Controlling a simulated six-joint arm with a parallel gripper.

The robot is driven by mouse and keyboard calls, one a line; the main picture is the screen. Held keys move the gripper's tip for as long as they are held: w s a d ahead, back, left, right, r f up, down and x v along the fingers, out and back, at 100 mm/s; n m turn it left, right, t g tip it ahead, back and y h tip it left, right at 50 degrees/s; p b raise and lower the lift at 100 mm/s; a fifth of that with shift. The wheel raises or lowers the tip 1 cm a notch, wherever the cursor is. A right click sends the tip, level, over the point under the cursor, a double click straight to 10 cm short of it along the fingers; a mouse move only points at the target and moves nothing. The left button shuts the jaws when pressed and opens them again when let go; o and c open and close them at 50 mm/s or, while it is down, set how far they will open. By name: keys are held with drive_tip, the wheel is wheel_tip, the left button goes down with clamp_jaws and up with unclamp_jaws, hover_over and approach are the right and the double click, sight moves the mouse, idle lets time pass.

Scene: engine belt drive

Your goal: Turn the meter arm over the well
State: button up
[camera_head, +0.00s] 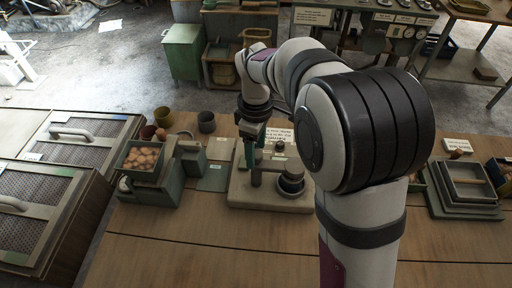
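A pale block-like base (240,194) stands on the wooden bench in the middle of the view. A dark round cup-like part, which looks like the well (291,184), sits on its right side. A short grey post (257,174) stands left of it. A narrow green upright piece (249,153), possibly part of the meter arm, shows just below my gripper (251,134). My gripper points down over the back left of the base. Its fingers are small and dark here, so I cannot tell whether they are open, shut or touching the green piece. My arm hides the area right of the well.
A green scale-like stand with a tray of brown round items (142,160) is left of the base. Small pots (164,117) stand behind it. Stacked grey trays (468,185) are at the right. Mesh-topped cases (60,185) fill the left. The bench front (200,250) is clear.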

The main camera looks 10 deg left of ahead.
wheel_tip(320, 180, up, 16)
drive_tip(key=shift+f, duration=0.15)
idle(0.3)
drive_tip(key=s+d+f+m, duration=0.3)
drive_tip(key=s+m, duration=0.3)
drive_tip(key=s, duration=0.2)
drive_tip(key=s+d+f+m+y, duration=0.1)
drive_tip(key=s+d+f+m, duration=0.3)
drive_tip(key=s+m, duration=0.3)
drive_tip(key=s+d+f+m, duration=0.3)
drive_tip(key=s+m, duration=0.4)
drive_tip(key=s, duration=0.3)
drive_tip(key=shift+s+d+f+y, duration=0.35)
drive_tip(key=shift+s+f+y, duration=0.05)
drive_tip(key=shift+f, duration=0.25)
